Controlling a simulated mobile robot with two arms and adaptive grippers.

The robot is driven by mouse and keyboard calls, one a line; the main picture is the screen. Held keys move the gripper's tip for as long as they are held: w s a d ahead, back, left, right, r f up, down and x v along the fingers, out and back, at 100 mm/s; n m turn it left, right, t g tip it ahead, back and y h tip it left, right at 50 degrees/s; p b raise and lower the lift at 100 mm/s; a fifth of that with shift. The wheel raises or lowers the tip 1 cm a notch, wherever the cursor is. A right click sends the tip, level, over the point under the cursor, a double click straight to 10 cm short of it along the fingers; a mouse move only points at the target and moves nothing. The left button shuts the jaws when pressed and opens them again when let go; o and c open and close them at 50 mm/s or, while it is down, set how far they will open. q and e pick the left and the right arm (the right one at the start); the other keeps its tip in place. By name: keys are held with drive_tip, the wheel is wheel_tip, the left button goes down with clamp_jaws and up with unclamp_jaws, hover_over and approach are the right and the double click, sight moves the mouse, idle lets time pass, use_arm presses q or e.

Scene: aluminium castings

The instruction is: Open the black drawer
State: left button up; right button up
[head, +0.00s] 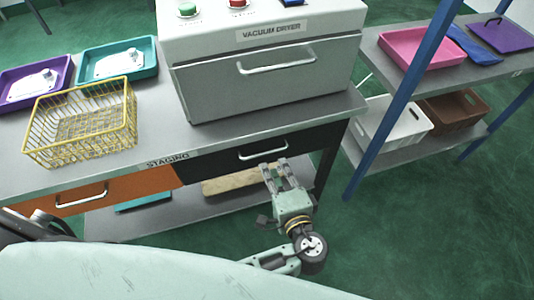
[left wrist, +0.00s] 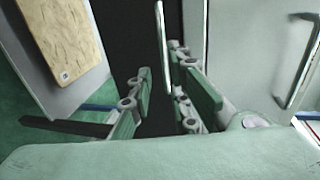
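The black drawer (head: 215,165) sits under the table top, right of the orange drawer, and looks closed. Its pale bar handle (head: 263,151) is on the front. My left gripper (head: 279,166) is just in front of and below that handle, fingers pointing at the drawer. In the left wrist view the black front (left wrist: 122,35) fills the middle, and the handle (left wrist: 162,48) runs upright in line with the gap between the fingers of the open gripper (left wrist: 168,95). I cannot tell whether they touch the handle. My right gripper is not in view.
A grey vacuum dryer (head: 262,75) stands above the drawer. A yellow wire basket (head: 82,122) and trays stand at left. An orange drawer (head: 120,188) is beside the black one. A wooden board (head: 232,184) lies on the lower shelf. A blue rack post (head: 395,105) stands at right.

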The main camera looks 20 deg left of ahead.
sight(267, 152)
use_arm(q)
drive_tip(key=x, duration=0.7)
drive_tip(key=shift+w+a+r+p, duration=0.2)
drive_tip(key=shift+w+a+p, duration=0.05)
drive_tip(key=shift+w+p, duration=0.1)
clamp_jaws()
drive_tip(key=shift+s, duration=0.1)
